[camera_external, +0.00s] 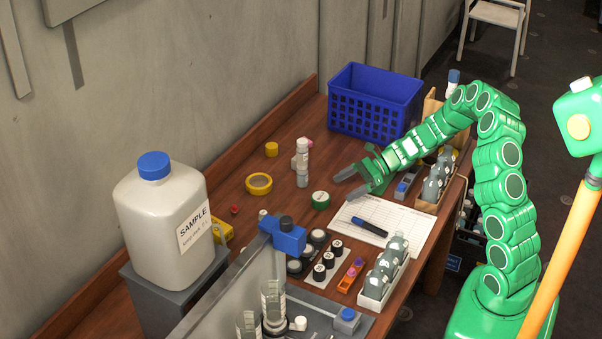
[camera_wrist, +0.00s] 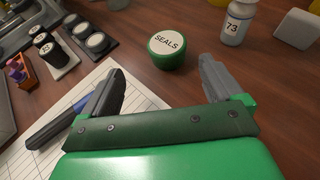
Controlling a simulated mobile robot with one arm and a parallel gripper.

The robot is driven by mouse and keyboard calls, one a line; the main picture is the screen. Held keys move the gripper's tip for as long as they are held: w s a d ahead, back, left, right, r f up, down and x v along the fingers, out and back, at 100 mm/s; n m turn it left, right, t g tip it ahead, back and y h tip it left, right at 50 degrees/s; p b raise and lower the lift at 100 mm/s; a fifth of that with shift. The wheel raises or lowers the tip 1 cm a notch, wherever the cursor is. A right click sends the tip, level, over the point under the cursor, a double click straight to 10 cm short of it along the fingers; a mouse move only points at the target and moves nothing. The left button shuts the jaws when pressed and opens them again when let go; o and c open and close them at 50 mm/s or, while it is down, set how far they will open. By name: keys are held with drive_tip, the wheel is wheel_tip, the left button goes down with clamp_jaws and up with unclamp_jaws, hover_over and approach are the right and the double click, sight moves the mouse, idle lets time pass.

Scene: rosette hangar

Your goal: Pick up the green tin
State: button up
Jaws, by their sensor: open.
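The green tin (camera_external: 320,200) is small and round with a white lid, and stands on the wooden table left of the paper sheet. In the wrist view the green tin (camera_wrist: 167,50) shows its lid reading "SEALS", a little beyond the fingers and between their directions. My gripper (camera_external: 356,182) is open and empty, just to the right of and above the tin in the external view. In the wrist view my gripper (camera_wrist: 160,86) has its two grey fingers spread apart, and neither touches the tin.
A printed sheet (camera_external: 408,221) with a blue marker (camera_external: 369,227) lies near the gripper. A white bottle (camera_wrist: 237,22) marked 73 stands close to the tin. Yellow tape (camera_external: 259,184) and a blue basket (camera_external: 376,105) are farther back. Black-lidded jars (camera_wrist: 89,40) stand to the tin's left.

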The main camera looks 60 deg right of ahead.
sight(328, 194)
drive_tip(key=shift+d+f, duration=0.2)
drive_tip(key=shift+w+a+f, duration=0.1)
drive_tip(key=shift+w, duration=0.1)
drive_tip(key=shift+w+x, duration=0.15)
drive_tip(key=shift+x, duration=1.7)
drive_tip(key=shift+w+x, duration=0.15)
drive_tip(key=shift+x, duration=1.7)
drive_tip(key=c, duration=1.1)
